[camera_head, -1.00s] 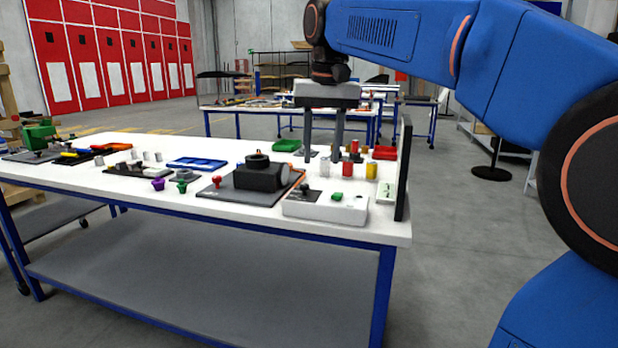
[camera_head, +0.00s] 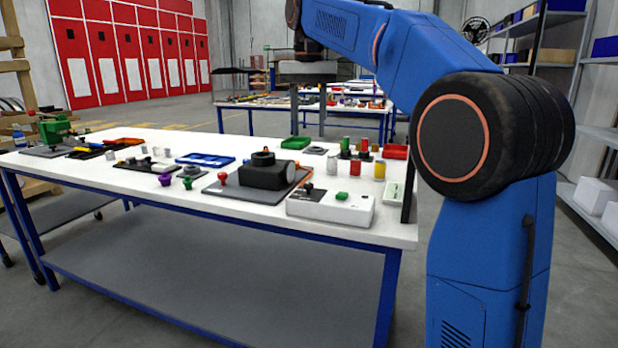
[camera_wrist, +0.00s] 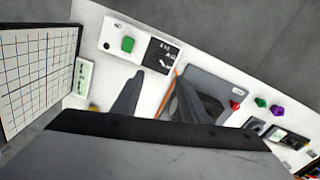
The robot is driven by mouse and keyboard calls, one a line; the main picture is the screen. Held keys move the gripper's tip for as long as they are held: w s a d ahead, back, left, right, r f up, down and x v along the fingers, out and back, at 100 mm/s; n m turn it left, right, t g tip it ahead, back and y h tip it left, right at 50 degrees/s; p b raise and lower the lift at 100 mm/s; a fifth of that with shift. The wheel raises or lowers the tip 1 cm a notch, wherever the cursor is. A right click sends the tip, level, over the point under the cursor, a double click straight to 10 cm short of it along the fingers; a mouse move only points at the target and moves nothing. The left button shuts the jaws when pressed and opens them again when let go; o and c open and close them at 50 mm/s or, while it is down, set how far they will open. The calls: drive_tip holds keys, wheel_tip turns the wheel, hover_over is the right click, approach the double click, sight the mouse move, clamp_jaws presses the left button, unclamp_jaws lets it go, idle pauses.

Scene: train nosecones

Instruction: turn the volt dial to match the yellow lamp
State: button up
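A white box (camera_head: 330,207) stands at the right front of the table, with a green knob (camera_head: 342,196) and a black panel carrying a small dark knob (camera_head: 308,187). In the wrist view the box shows at the top, with its green knob (camera_wrist: 128,44) and black panel (camera_wrist: 160,56). The panel markings are too small to read, so I cannot tell which knob is the volt dial. A yellow cylinder (camera_head: 379,171) stands behind the box; I cannot tell whether it is the lamp. My gripper (camera_head: 308,134) is open and empty, raised above the table, apart from the box.
A dark panel (camera_head: 408,185) stands upright at the table's right end. A black block (camera_head: 262,175) on a grey plate lies left of the box. Red (camera_head: 355,168) and white (camera_head: 333,164) cylinders stand behind it. A blue tray (camera_head: 205,159) lies further left.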

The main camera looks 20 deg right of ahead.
sight(309, 184)
wheel_tip(309, 184, down, 14)
drive_tip(key=shift+r, duration=0.1)
idle(0.4)
drive_tip(key=shift+c, duration=0.2)
clamp_jaws()
